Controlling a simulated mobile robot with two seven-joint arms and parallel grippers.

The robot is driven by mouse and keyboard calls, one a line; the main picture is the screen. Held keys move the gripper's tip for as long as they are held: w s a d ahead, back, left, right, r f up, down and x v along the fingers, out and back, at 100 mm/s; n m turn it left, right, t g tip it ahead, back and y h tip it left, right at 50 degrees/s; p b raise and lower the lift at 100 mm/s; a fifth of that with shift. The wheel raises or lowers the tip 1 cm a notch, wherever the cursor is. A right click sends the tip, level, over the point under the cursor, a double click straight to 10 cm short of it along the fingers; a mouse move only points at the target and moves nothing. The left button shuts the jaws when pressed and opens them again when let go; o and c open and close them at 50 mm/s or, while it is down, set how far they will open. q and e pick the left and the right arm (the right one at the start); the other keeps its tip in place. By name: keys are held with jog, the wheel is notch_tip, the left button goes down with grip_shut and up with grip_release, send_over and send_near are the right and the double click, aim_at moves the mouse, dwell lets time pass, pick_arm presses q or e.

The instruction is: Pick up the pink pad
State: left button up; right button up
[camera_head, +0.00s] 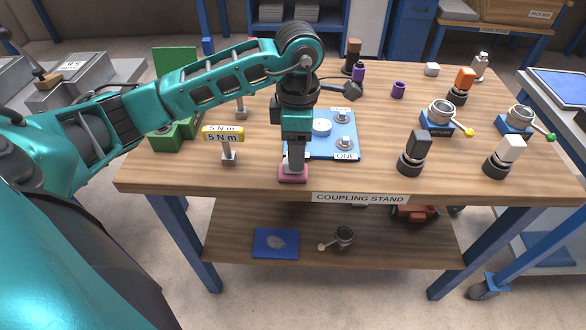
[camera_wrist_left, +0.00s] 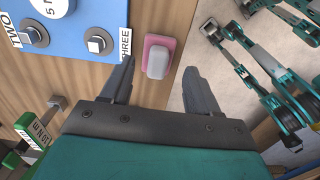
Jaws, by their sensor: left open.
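The pink pad (camera_head: 293,178) lies at the front edge of the wooden table in the head view. In the left wrist view the pink pad (camera_wrist_left: 160,39) has a pale grey block on top of it. My left gripper (camera_head: 295,165) points down right over the pad, its fingers hiding part of it in the head view. In the left wrist view my left gripper (camera_wrist_left: 160,65) is open, with the pad and block showing between and just beyond the fingertips. I cannot tell whether the fingers touch it.
A blue board (camera_head: 347,151) with round and square fittings lies just behind the pad. A yellow "5 N m" sign (camera_head: 223,134) on a post stands to the left. Several knobs and clamps stand at the right. The table's front edge (camera_head: 250,190) is close to the pad.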

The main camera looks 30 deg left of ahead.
pick_arm(q)
jog(key=f, duration=0.5)
jog(key=shift+a, duration=0.2)
jog(key=shift+c, duration=0.2)
jog(key=c, duration=0.8)
